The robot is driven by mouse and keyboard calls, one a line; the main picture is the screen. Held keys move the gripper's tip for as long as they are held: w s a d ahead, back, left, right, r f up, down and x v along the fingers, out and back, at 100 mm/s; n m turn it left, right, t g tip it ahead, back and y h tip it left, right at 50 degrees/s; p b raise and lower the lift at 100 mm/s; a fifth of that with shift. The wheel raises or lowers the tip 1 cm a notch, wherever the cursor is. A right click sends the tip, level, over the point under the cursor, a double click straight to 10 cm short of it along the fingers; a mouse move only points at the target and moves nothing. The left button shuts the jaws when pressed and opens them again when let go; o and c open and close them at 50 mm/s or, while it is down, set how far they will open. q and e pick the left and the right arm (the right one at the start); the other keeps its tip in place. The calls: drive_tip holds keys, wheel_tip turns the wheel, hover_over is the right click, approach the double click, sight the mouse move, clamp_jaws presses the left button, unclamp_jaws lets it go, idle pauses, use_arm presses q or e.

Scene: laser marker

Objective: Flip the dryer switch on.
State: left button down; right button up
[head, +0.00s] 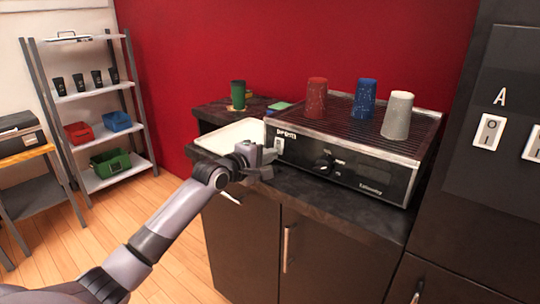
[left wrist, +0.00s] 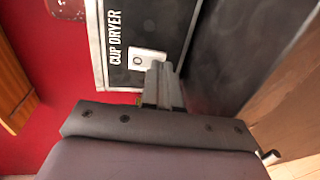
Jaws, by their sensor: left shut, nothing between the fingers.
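The cup dryer (head: 345,170) is a black box with a ridged top, standing on the dark counter. Its white switch (head: 279,146) is at the left end of the front panel. In the left wrist view the switch (left wrist: 146,59) sits beside the "CUP DRYER" lettering. My left gripper (head: 265,160) is shut and empty, in front of the panel's left end near the switch. In the left wrist view its fingertips (left wrist: 161,70) overlap the switch plate's edge; I cannot tell whether they touch it. My right gripper is not in view.
A red cup (head: 316,98), a blue cup (head: 364,99) and a white cup (head: 396,115) stand upside down on the dryer. A white tray (head: 222,138) and a green cup (head: 238,95) are left of it. Another switch (head: 488,132) is on the dark panel at right.

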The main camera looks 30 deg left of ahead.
use_arm(q)
drive_tip(key=shift+w, duration=0.35)
drive_tip(key=shift+w+f+t+b, duration=0.2)
drive_tip(key=shift+f+t+b, duration=0.15)
drive_tip(key=shift+b, duration=0.4)
drive_tip(key=shift+r, duration=0.25)
